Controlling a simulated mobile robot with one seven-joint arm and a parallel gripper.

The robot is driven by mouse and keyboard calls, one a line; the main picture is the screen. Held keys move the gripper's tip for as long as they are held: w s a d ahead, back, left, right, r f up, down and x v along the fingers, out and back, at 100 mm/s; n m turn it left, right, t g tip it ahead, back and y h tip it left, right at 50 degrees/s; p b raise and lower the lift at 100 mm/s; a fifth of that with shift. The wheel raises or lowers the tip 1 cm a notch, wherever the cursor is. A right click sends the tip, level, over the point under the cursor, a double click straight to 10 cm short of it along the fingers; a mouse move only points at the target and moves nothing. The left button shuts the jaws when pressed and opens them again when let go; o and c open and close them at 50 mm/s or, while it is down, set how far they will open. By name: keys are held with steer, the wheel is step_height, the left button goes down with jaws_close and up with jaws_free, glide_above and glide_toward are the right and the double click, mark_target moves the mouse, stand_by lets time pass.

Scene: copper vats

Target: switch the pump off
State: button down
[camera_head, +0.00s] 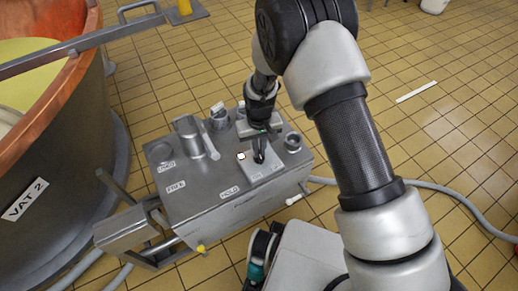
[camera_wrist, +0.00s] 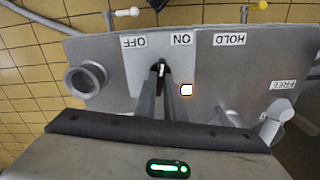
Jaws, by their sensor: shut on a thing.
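The pump switch is a small lever (camera_wrist: 161,70) on a light plate on top of the grey metal control box (camera_head: 215,197). In the wrist view its plate (camera_wrist: 140,78) has an OFF label (camera_wrist: 133,42) and an ON label (camera_wrist: 181,39), both upside down. My gripper (camera_wrist: 161,76) has its fingertips closed around the lever, which mostly hides it. The lever's tip shows between the two labels; I cannot tell which side it is set to.
The box top also carries a round socket (camera_wrist: 86,80), HOLD (camera_wrist: 229,40) and FREE (camera_wrist: 284,85) labels and a handle (camera_head: 211,146). Copper VAT 2 (camera_head: 60,150) stands at left. A grey hose (camera_head: 440,187) runs over the tiled floor at right.

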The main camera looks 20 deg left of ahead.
steer(key=n, duration=0.4)
steer(key=shift+n, duration=2.2)
steer(key=c, duration=1.8)
jaws_free()
steer(key=shift+c, duration=0.2)
steer(key=shift+r, duration=0.1)
step_height(320, 180, up, 17)
steer(key=p, duration=0.3)
steer(key=shift+r+p, duration=0.15)
steer(key=shift+p, duration=0.15)
